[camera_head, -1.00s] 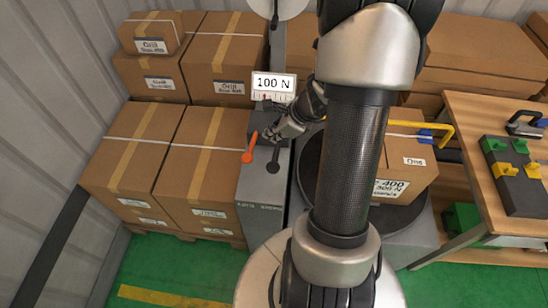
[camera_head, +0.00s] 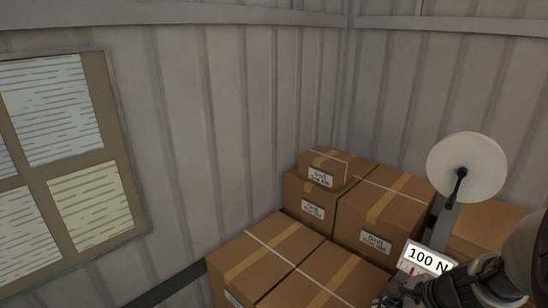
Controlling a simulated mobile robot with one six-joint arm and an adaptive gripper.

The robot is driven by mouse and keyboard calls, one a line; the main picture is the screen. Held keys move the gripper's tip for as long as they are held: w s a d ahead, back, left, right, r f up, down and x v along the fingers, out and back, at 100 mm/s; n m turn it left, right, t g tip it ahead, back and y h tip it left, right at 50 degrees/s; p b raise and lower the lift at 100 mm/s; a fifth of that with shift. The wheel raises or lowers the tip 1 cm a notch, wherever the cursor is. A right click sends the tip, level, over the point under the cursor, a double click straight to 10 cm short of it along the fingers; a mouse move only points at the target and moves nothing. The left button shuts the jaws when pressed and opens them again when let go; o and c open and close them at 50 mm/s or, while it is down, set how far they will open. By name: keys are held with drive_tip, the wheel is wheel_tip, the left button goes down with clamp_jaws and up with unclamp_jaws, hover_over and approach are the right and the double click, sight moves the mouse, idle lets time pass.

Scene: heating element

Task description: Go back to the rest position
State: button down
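My gripper (camera_head: 400,292) is at the bottom right of the head view, partly cut off by the lower edge. It is close below the lit display reading "100 N" (camera_head: 427,259). The fingers are small and dark, and I cannot tell whether they are open or shut. My arm enters from the right edge. The orange lever and the machine's lower body are out of view.
Strapped cardboard boxes (camera_head: 277,247) stand stacked in the corner, left of the display. A round white disc (camera_head: 466,167) on a post rises behind the display. Corrugated walls (camera_head: 230,110) close off the back and left. A board with papers (camera_head: 94,155) hangs at left.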

drive_tip(key=s+a+r+n+g+b, duration=0.1)
drive_tip(key=s+a+r+n, duration=0.2)
drive_tip(key=a+n, duration=0.25)
drive_tip(key=s+a+r+n+b, duration=0.1)
drive_tip(key=s+a+r+n, duration=0.25)
drive_tip(key=a+n, duration=0.2)
drive_tip(key=s+a+r+n+h+b, duration=0.1)
drive_tip(key=s+a+n, duration=0.1)
drive_tip(key=s+n, duration=0.3)
drive_tip(key=s+a+r+n+h+b, duration=0.1)
drive_tip(key=s+a+r+n, duration=0.1)
drive_tip(key=s+n, duration=0.3)
drive_tip(key=n, duration=0.2)
drive_tip(key=shift+a+r+n+h, duration=0.25)
drive_tip(key=shift+a+n+h, duration=0.05)
drive_tip(key=shift+h, duration=0.1)
drive_tip(key=shift+w, duration=0.1)
